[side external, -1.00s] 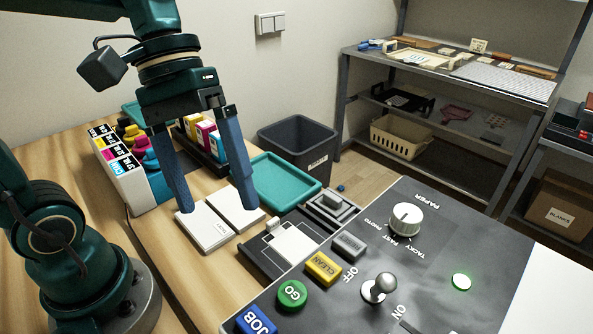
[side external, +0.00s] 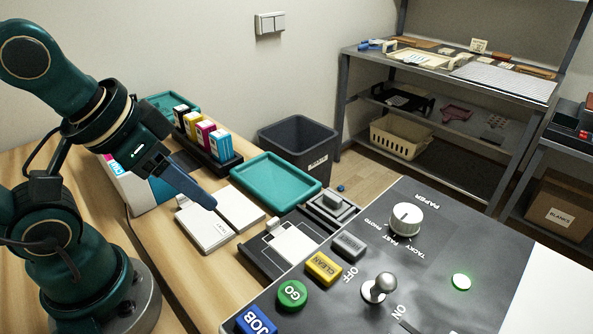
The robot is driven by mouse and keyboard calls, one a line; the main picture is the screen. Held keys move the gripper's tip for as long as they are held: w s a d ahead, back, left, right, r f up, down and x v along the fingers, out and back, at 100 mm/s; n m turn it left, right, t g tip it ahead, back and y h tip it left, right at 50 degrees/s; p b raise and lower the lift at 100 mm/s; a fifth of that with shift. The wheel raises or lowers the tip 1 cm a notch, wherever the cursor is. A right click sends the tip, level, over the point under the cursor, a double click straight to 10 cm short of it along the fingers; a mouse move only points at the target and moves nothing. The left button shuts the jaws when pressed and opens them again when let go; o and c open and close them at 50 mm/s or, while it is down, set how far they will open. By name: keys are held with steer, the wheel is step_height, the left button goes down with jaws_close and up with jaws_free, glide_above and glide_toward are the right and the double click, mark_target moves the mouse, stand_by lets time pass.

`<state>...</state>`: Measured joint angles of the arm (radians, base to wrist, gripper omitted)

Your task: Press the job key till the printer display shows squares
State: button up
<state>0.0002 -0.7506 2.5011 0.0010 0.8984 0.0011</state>
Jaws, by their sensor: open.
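The blue job key (side external: 255,321) sits at the bottom edge of the view on the dark grey printer panel (side external: 440,285), partly cut off. The printer display is not in view. My gripper (side external: 211,201) is open and empty, tilted down to the right over the white stacks on the table. It is up and left of the job key and well apart from it. One blue finger shows clearly; the other is mostly hidden behind it.
Near the job key are a green GO key (side external: 292,294), a yellow CLEAN key (side external: 323,268), a grey key (side external: 349,245) and an upright metal lever (side external: 379,288). A teal tray (side external: 277,180) lies behind.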

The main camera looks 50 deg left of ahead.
jaws_close()
stand_by(1.4)
